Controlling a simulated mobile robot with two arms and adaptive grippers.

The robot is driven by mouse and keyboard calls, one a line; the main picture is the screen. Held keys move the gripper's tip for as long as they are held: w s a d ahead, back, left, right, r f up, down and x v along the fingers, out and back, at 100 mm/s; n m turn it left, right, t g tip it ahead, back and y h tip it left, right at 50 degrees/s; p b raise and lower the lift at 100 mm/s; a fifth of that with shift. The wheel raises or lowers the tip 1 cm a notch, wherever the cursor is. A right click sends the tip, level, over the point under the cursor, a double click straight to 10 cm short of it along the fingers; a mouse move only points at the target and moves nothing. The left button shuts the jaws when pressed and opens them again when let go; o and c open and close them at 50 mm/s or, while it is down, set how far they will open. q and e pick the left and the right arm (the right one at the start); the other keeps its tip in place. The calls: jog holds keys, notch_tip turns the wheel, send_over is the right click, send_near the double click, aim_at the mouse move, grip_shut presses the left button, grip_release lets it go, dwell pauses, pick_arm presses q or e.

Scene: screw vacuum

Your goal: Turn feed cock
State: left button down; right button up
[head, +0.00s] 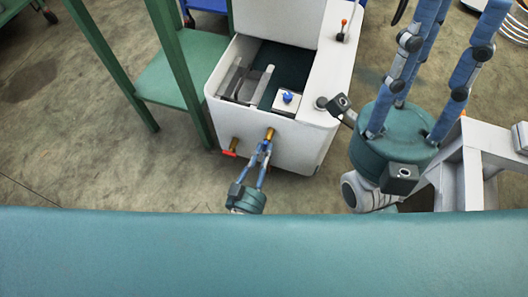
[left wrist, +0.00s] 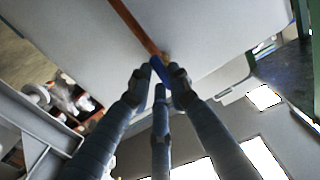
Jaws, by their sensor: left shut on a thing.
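A white machine (head: 290,146) stands in the middle of the head view. Two brass cocks stick out of its front face. The left one has a red handle (head: 229,153). The other brass cock (head: 270,133) is at my left gripper (head: 263,150), whose fingers are closed around its end. In the left wrist view, my left gripper (left wrist: 160,72) is shut on a blue handle (left wrist: 157,68), partly hidden by the fingertips. My right gripper (head: 445,35) is raised at the right with its fingers apart and nothing visible between them; its fingertips are cut off by the top edge.
The machine's open basin holds grey metal parts (head: 247,84) and a block with a blue knob (head: 288,97). A red-tipped lever (head: 343,30) stands on its top right. A green table frame (head: 170,80) is close on its left. Bare floor (head: 90,150) lies farther left.

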pick_arm(q)
jog(key=shift+f, duration=0.1)
jog(key=c, duration=1.6)
grip_release()
jog(key=v, duration=0.7)
jog(key=shift+s, duration=0.25)
